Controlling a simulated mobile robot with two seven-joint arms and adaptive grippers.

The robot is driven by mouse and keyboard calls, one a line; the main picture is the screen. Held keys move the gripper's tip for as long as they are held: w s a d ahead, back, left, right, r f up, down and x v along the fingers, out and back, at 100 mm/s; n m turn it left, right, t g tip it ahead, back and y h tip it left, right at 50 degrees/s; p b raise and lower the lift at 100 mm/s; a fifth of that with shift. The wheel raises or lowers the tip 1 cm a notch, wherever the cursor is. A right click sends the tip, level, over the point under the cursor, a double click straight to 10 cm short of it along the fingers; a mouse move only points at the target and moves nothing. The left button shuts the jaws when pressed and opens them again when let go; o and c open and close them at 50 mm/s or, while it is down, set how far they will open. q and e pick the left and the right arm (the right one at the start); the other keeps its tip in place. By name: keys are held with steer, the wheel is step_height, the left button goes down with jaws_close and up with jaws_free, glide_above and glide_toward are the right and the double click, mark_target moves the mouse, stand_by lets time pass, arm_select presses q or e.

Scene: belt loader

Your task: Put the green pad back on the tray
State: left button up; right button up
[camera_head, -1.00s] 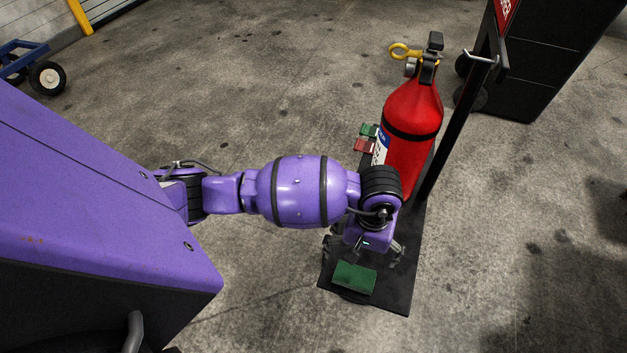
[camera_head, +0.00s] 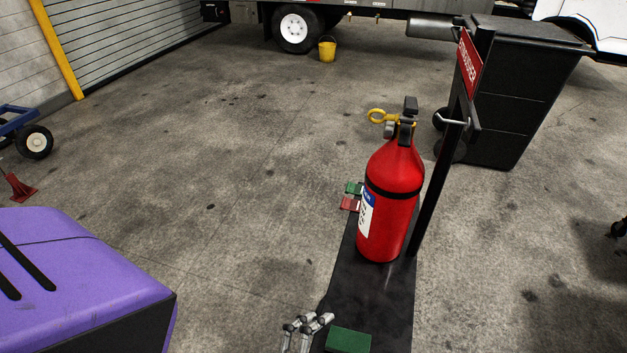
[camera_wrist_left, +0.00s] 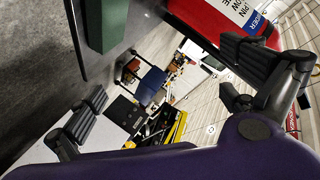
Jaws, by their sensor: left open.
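The green pad (camera_head: 349,341) is a small block lying on the front part of the long black base plate (camera_head: 372,292), cut by the lower edge of the head view. It also shows in the left wrist view (camera_wrist_left: 107,24), resting on the dark plate. My left gripper (camera_head: 308,325) is at the bottom of the head view, just left of the pad and apart from it. In the left wrist view its fingers (camera_wrist_left: 178,92) are spread wide with nothing between them. My right gripper is not in view. I see no separate tray besides this plate.
A red fire extinguisher (camera_head: 391,200) stands on the plate behind the pad, beside a black post with a red sign (camera_head: 469,64). Small green (camera_head: 354,188) and red (camera_head: 349,204) pieces are at its left. A black bin (camera_head: 505,95) stands behind.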

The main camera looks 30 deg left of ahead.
arm_select(q)
steer(key=s+a+f+n+g+y, duration=0.1)
steer(key=s+a+f+n+g, duration=0.2)
steer(key=s+f+n, duration=0.2)
steer(key=s+a+f+n+g+y, duration=0.2)
steer(key=s+f+n, duration=0.4)
steer(key=s, duration=0.4)
steer(key=shift+s+a+g, duration=0.25)
steer(key=shift+a+g, duration=0.25)
steer(key=shift+a, duration=0.4)
